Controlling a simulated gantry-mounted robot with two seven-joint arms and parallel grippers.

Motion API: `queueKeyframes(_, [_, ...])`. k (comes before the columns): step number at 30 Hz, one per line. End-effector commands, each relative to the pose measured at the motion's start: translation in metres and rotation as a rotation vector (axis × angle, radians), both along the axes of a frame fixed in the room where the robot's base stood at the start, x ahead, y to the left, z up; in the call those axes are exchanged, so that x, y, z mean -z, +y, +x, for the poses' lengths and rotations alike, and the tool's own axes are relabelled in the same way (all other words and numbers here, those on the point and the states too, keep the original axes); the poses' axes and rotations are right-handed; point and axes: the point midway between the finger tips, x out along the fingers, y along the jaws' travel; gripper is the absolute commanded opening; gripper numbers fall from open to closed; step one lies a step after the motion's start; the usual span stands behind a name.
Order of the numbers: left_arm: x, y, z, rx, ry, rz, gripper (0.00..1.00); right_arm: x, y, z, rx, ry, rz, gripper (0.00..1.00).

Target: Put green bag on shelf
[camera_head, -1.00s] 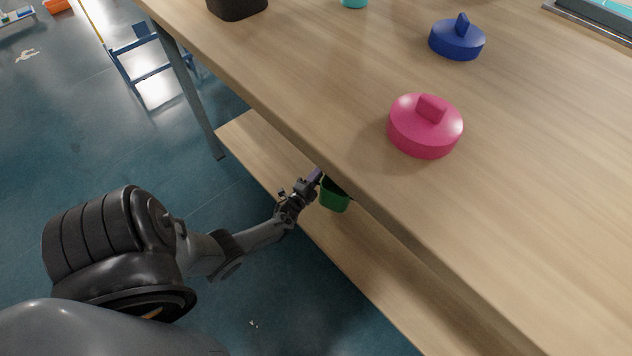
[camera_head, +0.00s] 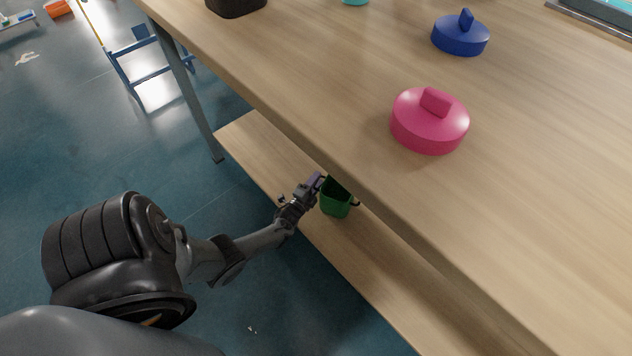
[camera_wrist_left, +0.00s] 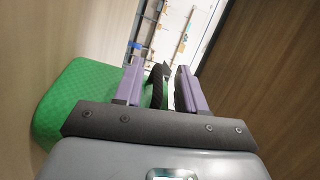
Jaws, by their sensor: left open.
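The green bag (camera_head: 336,202) is at the lower shelf (camera_head: 345,250), partly hidden under the table's front edge. It has a dark handle, and its textured green side fills the left of the left wrist view (camera_wrist_left: 85,88). My left gripper (camera_head: 319,181) is beside the bag, just below the tabletop edge. In the left wrist view my gripper (camera_wrist_left: 160,66) is open, with the black handle (camera_wrist_left: 157,85) between its purple fingers. I cannot tell whether the fingers touch it. My right gripper is out of view.
The tabletop (camera_head: 300,75) overhangs the lower shelf. On it are a pink lid (camera_head: 428,125), a blue lid (camera_head: 460,37) and a black container (camera_head: 235,6). A table leg (camera_head: 195,105) and a blue frame (camera_head: 150,70) are at left. The lower shelf has bare room toward the lower right.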

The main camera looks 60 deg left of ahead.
Motion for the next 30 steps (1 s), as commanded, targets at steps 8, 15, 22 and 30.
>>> queueKeyframes(8, [-0.002,-0.016,-0.027,0.001,0.003,-0.002,0.4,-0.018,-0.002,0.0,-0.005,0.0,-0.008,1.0])
queueKeyframes(15, [0.0,-0.04,-0.065,0.0,0.003,-0.003,0.4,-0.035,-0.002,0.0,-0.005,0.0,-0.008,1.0])
queueKeyframes(22, [0.002,-0.055,-0.092,-0.001,0.002,-0.001,0.4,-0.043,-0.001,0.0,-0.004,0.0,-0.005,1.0])
queueKeyframes(30, [0.003,-0.061,-0.102,0.0,0.0,0.0,0.4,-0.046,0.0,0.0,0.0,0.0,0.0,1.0])
